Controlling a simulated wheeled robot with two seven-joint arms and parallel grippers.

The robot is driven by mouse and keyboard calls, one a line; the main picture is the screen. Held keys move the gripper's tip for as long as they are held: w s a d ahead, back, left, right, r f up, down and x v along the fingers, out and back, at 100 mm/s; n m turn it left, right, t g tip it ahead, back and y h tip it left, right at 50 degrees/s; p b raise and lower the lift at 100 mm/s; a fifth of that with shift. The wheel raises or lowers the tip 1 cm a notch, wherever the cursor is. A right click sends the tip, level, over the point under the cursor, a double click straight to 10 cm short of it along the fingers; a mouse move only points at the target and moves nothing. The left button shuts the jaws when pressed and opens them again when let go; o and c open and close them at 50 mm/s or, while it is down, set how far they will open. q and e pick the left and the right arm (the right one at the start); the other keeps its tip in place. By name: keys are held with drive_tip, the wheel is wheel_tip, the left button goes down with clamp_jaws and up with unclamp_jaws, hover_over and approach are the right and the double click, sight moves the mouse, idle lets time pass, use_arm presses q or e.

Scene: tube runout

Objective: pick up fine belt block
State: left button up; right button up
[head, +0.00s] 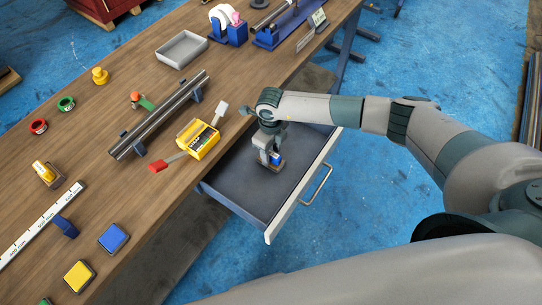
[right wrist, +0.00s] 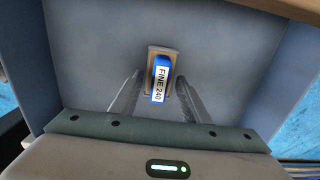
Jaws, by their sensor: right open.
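The fine belt block is blue on a tan base, with a label reading "FINE 240". It lies on the floor of the open drawer (head: 246,194); the block shows in the right wrist view (right wrist: 160,80) and partly in the head view (head: 276,159). My right gripper (head: 268,160) is over the drawer, pointing down at the block. In the right wrist view its open fingers (right wrist: 158,95) stand on either side of the block, with a gap on each side. The near end of the block is partly hidden. My left gripper is not in view.
The drawer's walls surround the right gripper, and its front has a handle (head: 316,186). The wooden bench (head: 115,190) above holds a metal tube (head: 160,115), a yellow box (head: 198,140), a grey tray (head: 181,50) and coloured pads. Blue floor lies beyond the drawer.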

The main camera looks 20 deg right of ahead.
sight(271, 153)
drive_tip(key=shift+f, duration=0.5)
clamp_jaws()
drive_tip(key=shift+r, duration=0.2)
wheel_tip(271, 153, up, 9)
drive_tip(key=b, duration=0.3)
drive_tip(key=shift+w+f, duration=0.1)
drive_tip(key=shift+r, duration=0.5)
